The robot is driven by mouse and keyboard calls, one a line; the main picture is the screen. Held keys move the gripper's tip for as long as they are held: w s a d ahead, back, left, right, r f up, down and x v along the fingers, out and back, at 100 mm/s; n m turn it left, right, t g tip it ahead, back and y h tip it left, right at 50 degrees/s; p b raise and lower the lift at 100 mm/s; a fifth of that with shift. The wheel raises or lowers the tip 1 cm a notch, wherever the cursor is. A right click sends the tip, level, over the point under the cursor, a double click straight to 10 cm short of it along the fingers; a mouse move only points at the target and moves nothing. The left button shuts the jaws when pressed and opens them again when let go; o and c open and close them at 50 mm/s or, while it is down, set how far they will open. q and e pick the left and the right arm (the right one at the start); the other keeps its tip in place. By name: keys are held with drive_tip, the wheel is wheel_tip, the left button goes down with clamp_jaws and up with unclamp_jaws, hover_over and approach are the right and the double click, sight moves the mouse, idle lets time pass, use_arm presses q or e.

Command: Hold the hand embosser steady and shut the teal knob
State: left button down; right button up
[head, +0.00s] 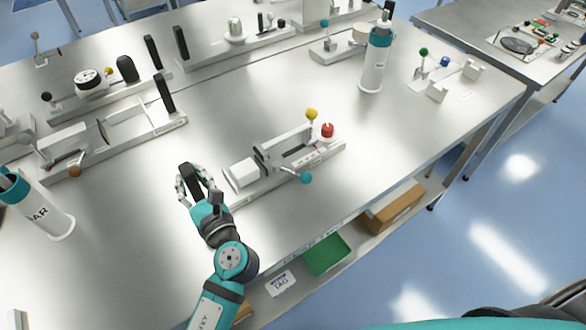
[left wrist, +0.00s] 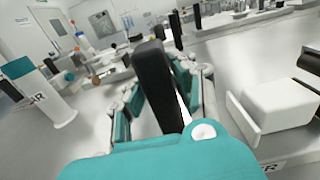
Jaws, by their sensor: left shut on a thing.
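The hand embosser (head: 235,198) is a long, low metal device in the middle of the table, with a white block, a yellow knob (head: 311,114) and a red button (head: 327,131). The teal knob (head: 306,178) sticks out from its near side on a short lever. My left gripper (head: 194,188) is at the embosser's left end, shut on a black upright handle, which shows between the fingers in the left wrist view (left wrist: 155,85). The white block also shows in the left wrist view (left wrist: 283,103), right of the gripper. My right gripper is not in view.
White and teal bottles stand at the right back (head: 373,65) and left (head: 45,210). Another device with a black handle (head: 110,140) lies to the left, and several more line the back. A green tray (head: 326,254) sits on the shelf below.

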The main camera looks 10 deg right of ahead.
use_arm(q)
drive_tip(key=shift+r, duration=0.2)
drive_tip(key=shift+w+f, duration=0.1)
drive_tip(key=shift+f, duration=0.5)
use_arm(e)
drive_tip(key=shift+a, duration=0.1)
